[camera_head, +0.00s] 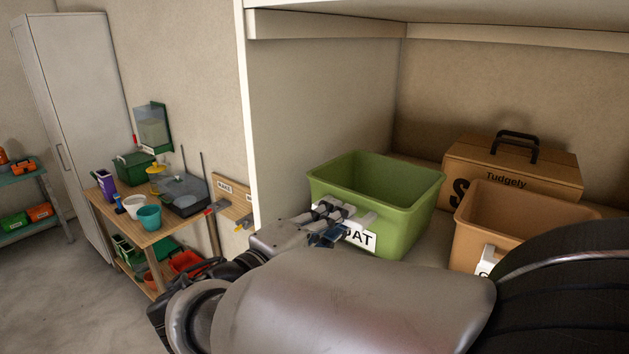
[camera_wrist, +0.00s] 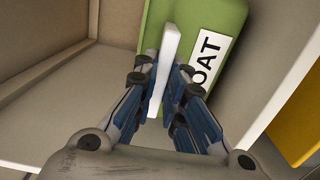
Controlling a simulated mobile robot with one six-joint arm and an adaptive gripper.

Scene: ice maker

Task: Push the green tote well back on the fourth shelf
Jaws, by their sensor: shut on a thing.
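The green tote (camera_head: 381,180) stands upright on a shelf (camera_head: 432,248), near the left side panel of the shelf unit. Its front carries a white label (camera_head: 361,238) ending in "OAT", partly hidden by my gripper. My gripper (camera_head: 338,222) is at the tote's front face. In the wrist view, my gripper (camera_wrist: 164,78) is shut on a white upright handle (camera_wrist: 170,45) on the front of the green tote (camera_wrist: 218,14). The tote looks empty inside as far as I can see.
A tan tote (camera_head: 520,220) stands right of the green one, with a gap between. A cardboard box (camera_head: 478,168) with a black handle sits behind them. The left side panel (camera_head: 320,110) is close to the tote. A wooden table (camera_head: 165,228) with containers stands farther left.

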